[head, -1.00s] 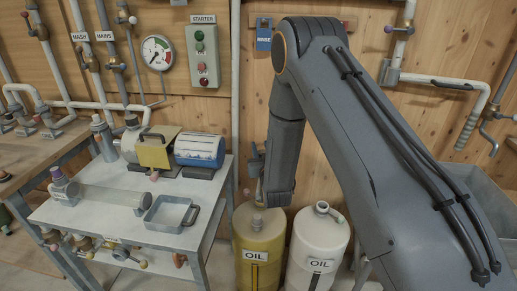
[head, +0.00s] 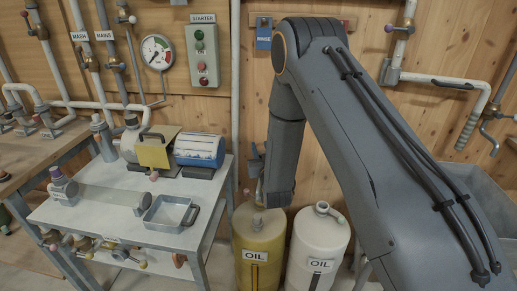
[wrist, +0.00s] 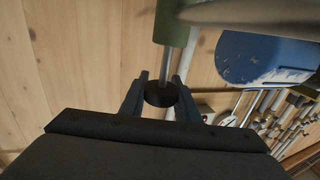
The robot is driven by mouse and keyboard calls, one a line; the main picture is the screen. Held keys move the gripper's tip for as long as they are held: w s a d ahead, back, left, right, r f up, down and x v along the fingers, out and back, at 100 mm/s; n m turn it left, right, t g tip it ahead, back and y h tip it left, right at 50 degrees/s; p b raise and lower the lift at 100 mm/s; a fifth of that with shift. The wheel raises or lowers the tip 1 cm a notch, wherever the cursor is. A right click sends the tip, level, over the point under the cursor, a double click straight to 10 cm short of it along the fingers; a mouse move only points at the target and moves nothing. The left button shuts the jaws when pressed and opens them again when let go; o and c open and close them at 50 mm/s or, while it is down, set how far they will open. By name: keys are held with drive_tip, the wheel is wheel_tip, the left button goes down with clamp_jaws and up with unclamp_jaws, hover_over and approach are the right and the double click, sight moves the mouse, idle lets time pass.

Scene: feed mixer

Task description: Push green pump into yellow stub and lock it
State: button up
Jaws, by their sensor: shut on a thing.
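In the wrist view, my gripper (wrist: 160,96) is shut on the round black knob (wrist: 161,95) at the end of a thin metal rod. The rod runs up into the green pump (wrist: 174,26), a green cylinder at the top edge, partly hidden by a grey bar across it. In the head view my gripper (head: 257,165) is mostly hidden behind my forearm, by the wooden wall above the oil cans. I cannot make out the green pump or the yellow stub in the head view.
A yellow oil can (head: 262,235) and a white oil can (head: 318,240) stand below my forearm. A grey work table (head: 105,222) with a motor and small tray (head: 171,213) stands left. Pipes line the wall.

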drive_tip(key=shift+f+b, duration=0.6)
drive_tip(key=shift+f, duration=0.35)
clamp_jaws()
drive_tip(key=o, duration=1.2)
unclamp_jaws()
drive_tip(key=shift+o, duration=0.2)
drive_tip(key=s+b, duration=0.1)
drive_tip(key=s, duration=0.6)
drive_tip(key=shift+s+d+b, duration=0.35)
drive_tip(key=shift+s+d, duration=0.05)
